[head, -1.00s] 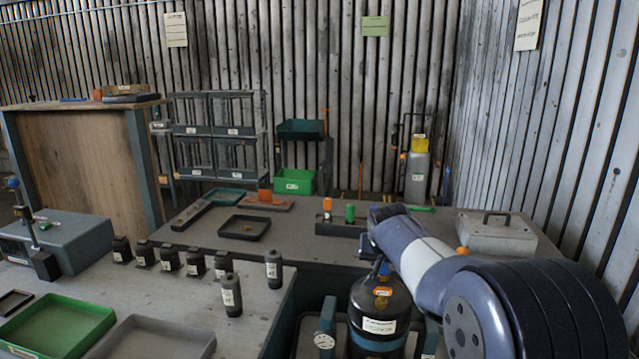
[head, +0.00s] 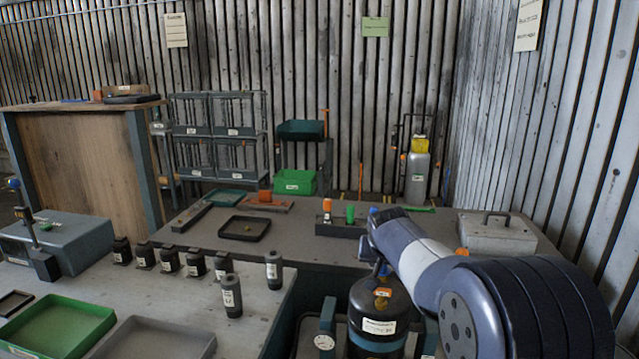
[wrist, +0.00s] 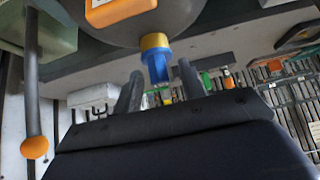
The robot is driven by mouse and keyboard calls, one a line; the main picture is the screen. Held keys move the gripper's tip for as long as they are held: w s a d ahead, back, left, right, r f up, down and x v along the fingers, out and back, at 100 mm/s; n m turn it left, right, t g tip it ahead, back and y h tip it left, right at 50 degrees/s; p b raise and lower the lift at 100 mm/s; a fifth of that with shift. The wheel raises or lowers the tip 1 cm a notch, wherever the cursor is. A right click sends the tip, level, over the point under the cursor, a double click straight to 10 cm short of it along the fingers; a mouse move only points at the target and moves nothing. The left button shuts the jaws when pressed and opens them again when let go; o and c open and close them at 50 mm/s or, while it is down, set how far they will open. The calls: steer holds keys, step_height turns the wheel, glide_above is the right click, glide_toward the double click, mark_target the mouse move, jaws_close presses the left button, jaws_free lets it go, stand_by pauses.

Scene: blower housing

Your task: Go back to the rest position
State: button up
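My gripper (wrist: 159,72) shows in the wrist view as two dark fingers set apart, with background visible between them. In the head view my arm (head: 430,262) reaches from the lower right towards the black tank (head: 373,304).
The grey case (head: 497,238) stands right of my arm. Several black canisters (head: 197,264) line the left bench, with a green tray (head: 58,326) in front. A black tray (head: 244,228) lies on the rear bench. Shelves (head: 217,135) stand behind.

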steer(key=shift+w+r+p, duration=0.15)
steer(key=shift+w+p, duration=0.1)
steer(key=shift+p, duration=0.4)
steer(key=shift+r+g+p, duration=0.1)
steer(key=shift+g+p, duration=0.3)
steer(key=shift+p, duration=0.5)
steer(key=g+p, duration=0.1)
steer(key=p, duration=0.3)
steer(key=w+g+p, duration=0.1)
steer(key=p, duration=0.3)
steer(key=shift+d+r+g+y, duration=0.15)
steer(key=shift+r+g+y, duration=0.15)
steer(key=shift+y, duration=0.1)
